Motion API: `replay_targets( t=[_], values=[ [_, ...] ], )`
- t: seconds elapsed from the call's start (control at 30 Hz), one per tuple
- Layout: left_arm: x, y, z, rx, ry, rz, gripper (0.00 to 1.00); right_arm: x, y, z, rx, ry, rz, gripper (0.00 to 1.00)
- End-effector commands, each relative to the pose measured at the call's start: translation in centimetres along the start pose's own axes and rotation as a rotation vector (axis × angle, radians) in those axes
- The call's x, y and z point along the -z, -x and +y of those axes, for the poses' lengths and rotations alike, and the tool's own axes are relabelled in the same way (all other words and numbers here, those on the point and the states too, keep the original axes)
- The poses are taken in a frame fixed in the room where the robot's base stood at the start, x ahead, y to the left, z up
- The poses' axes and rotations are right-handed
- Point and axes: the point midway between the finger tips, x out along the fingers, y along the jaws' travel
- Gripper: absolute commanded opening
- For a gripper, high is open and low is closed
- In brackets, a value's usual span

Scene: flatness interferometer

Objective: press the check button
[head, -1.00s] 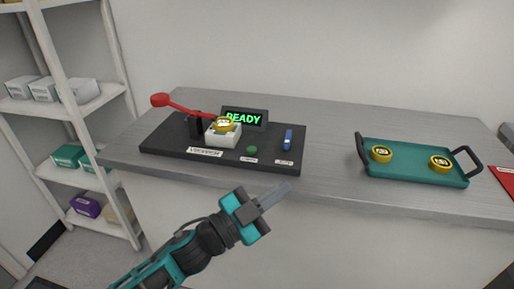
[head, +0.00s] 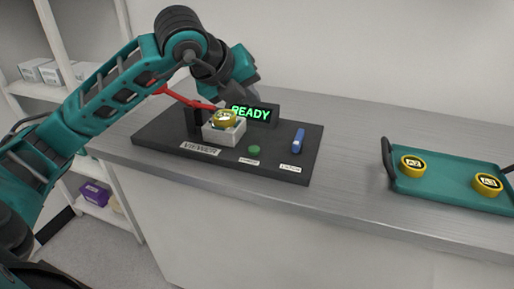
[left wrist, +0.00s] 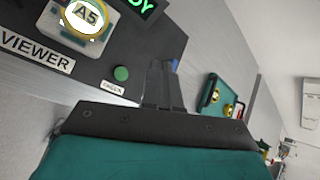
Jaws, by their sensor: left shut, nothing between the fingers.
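The green round check button (head: 254,150) is on the front part of the dark viewer base (head: 175,150), beside a small white label. It also shows in the left wrist view (left wrist: 121,73), to the left of my fingers. My left gripper (head: 255,98) is shut and empty, above the back of the base near the READY display (head: 262,113). Its closed fingers (left wrist: 163,66) also show in the left wrist view. They are apart from the button. My right gripper is not in view.
A yellow ring-shaped piece (head: 225,117) sits on the white holder (head: 223,133), beside a red lever (head: 182,96). A blue latch (head: 299,139) stands right of the button. A teal tray (head: 440,186) holds two yellow pieces. The counter between base and tray is clear.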

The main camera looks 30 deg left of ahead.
Motion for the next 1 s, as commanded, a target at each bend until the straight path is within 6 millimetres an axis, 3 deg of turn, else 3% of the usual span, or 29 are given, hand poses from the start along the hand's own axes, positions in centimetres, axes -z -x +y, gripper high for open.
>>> replay_targets(
  t=[0.47, 1.0],
  values=[
    [0.6, -0.7, 0.5, 0.002, -0.001, 0.005, 0.00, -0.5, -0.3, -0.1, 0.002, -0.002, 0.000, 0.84],
    [4.3, -5.7, 4.0, 0.005, -0.002, 0.005, 0.00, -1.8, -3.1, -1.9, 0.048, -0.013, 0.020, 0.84]
  ],
)
